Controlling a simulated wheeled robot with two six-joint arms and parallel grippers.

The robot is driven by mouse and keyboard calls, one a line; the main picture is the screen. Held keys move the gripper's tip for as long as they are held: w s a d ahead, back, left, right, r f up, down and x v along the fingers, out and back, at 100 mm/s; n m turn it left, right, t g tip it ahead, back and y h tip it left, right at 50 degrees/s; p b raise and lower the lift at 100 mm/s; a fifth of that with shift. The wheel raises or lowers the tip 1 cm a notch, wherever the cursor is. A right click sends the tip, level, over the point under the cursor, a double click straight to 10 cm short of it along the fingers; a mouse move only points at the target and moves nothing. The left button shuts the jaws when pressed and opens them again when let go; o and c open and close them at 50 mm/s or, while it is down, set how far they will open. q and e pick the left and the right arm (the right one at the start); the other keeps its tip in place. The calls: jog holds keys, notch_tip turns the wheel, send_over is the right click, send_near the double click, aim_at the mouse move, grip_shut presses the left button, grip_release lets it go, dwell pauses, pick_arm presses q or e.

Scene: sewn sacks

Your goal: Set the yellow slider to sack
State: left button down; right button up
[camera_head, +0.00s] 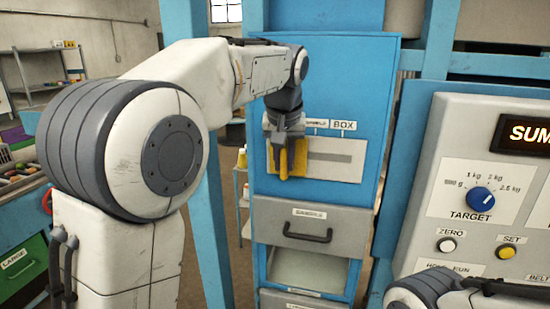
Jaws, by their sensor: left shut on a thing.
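The yellow slider (301,160) sits at the left end of a pale horizontal track (335,160) on the blue cabinet panel. My left gripper (287,145) reaches the panel from the upper left and is shut on the slider, covering part of it. A label reading BOX (343,126) is above the right part of the track. Another label left of it is too small to read, and any label further left is hidden behind my gripper. My right arm shows only at the lower right; its gripper is out of view.
Below the panel is a grey drawer (310,215) with a dark handle, above an open bay (305,268). A control console (480,180) with a blue TARGET knob (482,200) stands at right. A green LARGE bin (25,270) is at lower left.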

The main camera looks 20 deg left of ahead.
pick_arm(q)
jog(key=shift+w+a+r, duration=0.1)
jog(key=shift+a+r, duration=0.05)
jog(key=shift+a, duration=0.1)
jog(key=c, duration=0.8)
grip_release()
jog(key=shift+a, duration=0.1)
jog(key=v, duration=1)
jog(key=shift+s, duration=0.2)
jog(key=shift+r, duration=0.1)
